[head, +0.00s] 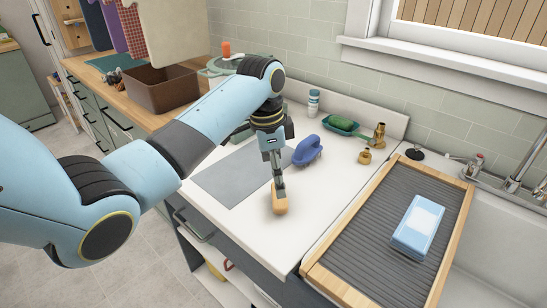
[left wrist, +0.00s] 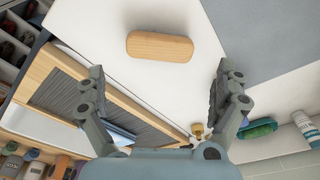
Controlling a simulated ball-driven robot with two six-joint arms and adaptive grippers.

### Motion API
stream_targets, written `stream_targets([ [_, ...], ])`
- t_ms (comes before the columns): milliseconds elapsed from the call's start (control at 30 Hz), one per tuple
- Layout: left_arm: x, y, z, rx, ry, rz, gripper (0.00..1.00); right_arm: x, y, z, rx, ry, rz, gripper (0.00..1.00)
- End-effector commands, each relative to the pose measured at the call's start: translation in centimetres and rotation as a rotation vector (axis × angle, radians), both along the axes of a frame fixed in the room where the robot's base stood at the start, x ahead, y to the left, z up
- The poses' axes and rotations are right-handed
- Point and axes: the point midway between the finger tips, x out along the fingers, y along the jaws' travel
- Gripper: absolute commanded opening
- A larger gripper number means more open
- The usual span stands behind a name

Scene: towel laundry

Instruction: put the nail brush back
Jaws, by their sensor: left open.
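A small rounded wooden block (head: 280,203), which looks like the nail brush, lies on the white counter near its front edge. It also shows in the left wrist view (left wrist: 160,46), lengthwise across the picture; its bristles are hidden. My left gripper (head: 278,184) points down just above it. In the left wrist view my left gripper (left wrist: 159,78) is open and empty, with the wooden block beyond and between its spread fingers. My right gripper is in neither view.
A green dish (head: 341,125), brass pieces (head: 379,135) and a bottle (head: 314,102) stand near the wall. A wood-framed ribbed tray (head: 322,274) holding a blue pack (head: 418,228) is to the right.

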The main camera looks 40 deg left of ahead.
Motion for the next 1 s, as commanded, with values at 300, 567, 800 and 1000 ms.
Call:
stream_targets([
  [300,-0.4,0.4,4.3,0.001,-0.001,-0.001,1.00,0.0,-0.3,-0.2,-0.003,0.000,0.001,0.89],
  [567,-0.4,0.4,4.6,0.001,0.000,0.000,1.00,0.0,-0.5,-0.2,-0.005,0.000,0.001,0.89],
  [800,-0.4,0.4,4.6,0.001,0.001,-0.001,1.00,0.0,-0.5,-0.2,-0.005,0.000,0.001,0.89],
  [1000,-1.9,-0.1,3.5,0.010,-0.004,0.030,1.00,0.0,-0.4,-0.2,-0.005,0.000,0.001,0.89],
])
